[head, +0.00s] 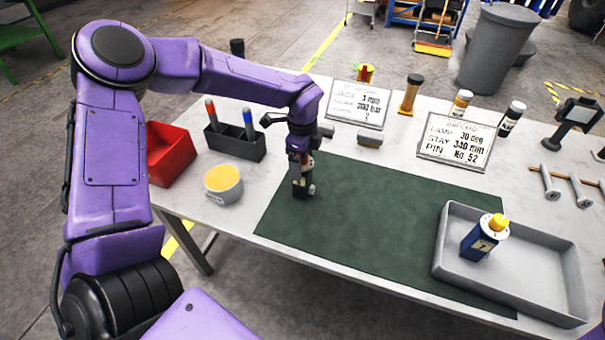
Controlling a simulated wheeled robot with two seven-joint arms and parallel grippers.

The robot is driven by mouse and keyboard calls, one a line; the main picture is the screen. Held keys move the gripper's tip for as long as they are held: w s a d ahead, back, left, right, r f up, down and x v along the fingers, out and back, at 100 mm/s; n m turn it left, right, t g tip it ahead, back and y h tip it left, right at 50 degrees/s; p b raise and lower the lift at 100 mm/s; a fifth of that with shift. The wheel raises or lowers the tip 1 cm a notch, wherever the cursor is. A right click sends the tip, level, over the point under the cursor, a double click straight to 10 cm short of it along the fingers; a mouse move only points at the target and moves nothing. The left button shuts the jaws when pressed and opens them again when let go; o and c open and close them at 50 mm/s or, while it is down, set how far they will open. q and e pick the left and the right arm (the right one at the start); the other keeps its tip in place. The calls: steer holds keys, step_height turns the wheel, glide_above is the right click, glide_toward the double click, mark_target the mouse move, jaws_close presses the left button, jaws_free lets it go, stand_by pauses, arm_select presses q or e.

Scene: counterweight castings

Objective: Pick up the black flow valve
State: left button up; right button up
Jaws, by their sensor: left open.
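My left gripper (302,178) points down over the left part of the dark green mat (370,215). It is open. A small dark object, which looks like the black flow valve (304,191), is at its fingertips on the mat, largely hidden by the gripper. I cannot tell whether the fingers touch it. My right gripper is not in view.
A red bin (170,152), a black holder (234,143) with markers and a yellow-topped round tub (223,184) stand left of the mat. A grey tray (545,290) holding a blue can (484,240) overlaps its right side. Two signs (357,104) (456,140) stand behind. The mat's middle is clear.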

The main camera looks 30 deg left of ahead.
arm_select(q)
steer(key=shift+w+f, duration=0.15)
steer(key=shift+f, duration=0.3)
steer(key=shift+r, duration=0.1)
steer(key=c, duration=1.5)
jaws_close()
steer(key=shift+r, duration=0.1)
